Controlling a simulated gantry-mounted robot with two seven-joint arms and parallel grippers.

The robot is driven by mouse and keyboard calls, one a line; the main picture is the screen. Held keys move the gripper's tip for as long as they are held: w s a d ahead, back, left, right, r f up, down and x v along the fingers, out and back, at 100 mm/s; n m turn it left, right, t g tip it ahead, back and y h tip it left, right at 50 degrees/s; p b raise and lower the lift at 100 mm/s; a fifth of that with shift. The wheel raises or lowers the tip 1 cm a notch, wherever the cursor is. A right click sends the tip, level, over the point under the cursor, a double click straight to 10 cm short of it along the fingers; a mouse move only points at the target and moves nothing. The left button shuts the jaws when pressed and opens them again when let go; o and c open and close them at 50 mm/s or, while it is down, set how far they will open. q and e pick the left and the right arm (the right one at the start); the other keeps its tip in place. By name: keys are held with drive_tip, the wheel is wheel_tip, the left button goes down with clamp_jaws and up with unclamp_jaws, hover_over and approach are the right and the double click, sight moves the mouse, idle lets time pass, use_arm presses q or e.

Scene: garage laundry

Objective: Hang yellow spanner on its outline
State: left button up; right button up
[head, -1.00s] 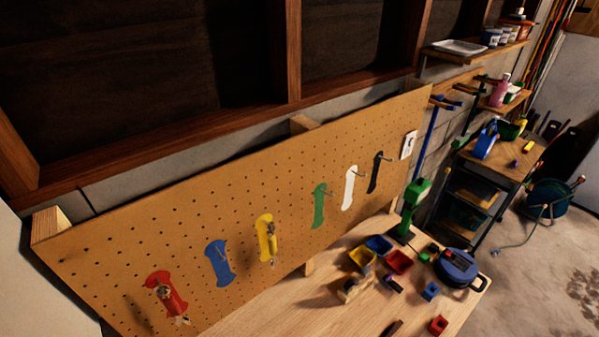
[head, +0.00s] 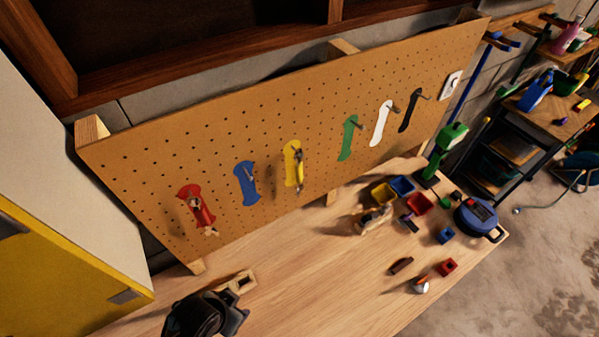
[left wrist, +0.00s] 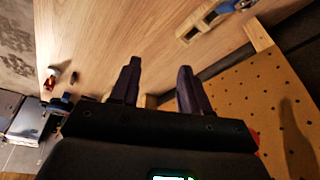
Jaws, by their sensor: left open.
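The pegboard (head: 330,110) carries painted outlines. A slim tool with yellow and grey parts (head: 299,170), seemingly the yellow spanner, hangs from a hook over the yellow outline (head: 289,160). It overlaps the outline's right side; how exactly it lines up is too small to tell. My left gripper (head: 236,318) is low at the front left of the bench, apart from the pegboard. In the left wrist view, its two dark fingers (left wrist: 160,85) are spread with nothing between them. My right gripper is not in view.
A red-handled tool (head: 203,212) hangs at the red outline. Blue, green, white and black outlines have hooks. A wooden piece (head: 240,282) lies near my left gripper. The bench (head: 300,270) is clear mid-front.

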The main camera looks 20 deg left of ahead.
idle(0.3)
use_arm(q)
drive_tip(key=shift+w, duration=0.15)
drive_tip(key=c, duration=0.3)
drive_tip(key=n+t+h+b, duration=0.15)
drive_tip(key=t+b, duration=0.45)
drive_tip(key=t, duration=0.8)
approach(296, 170)
drive_tip(key=shift+m+h, duration=0.25)
drive_tip(key=w+p, duration=0.1)
drive_tip(key=w, duration=0.2)
drive_tip(key=w+p, duration=0.1)
drive_tip(key=w, duration=0.3)
drive_tip(key=w+d+p, duration=0.1)
drive_tip(key=w, duration=0.2)
drive_tip(key=shift+w+d+f, duration=0.1)
drive_tip(key=shift+w+f, duration=0.1)
drive_tip(key=shift+w, duration=0.1)
clamp_jaws()
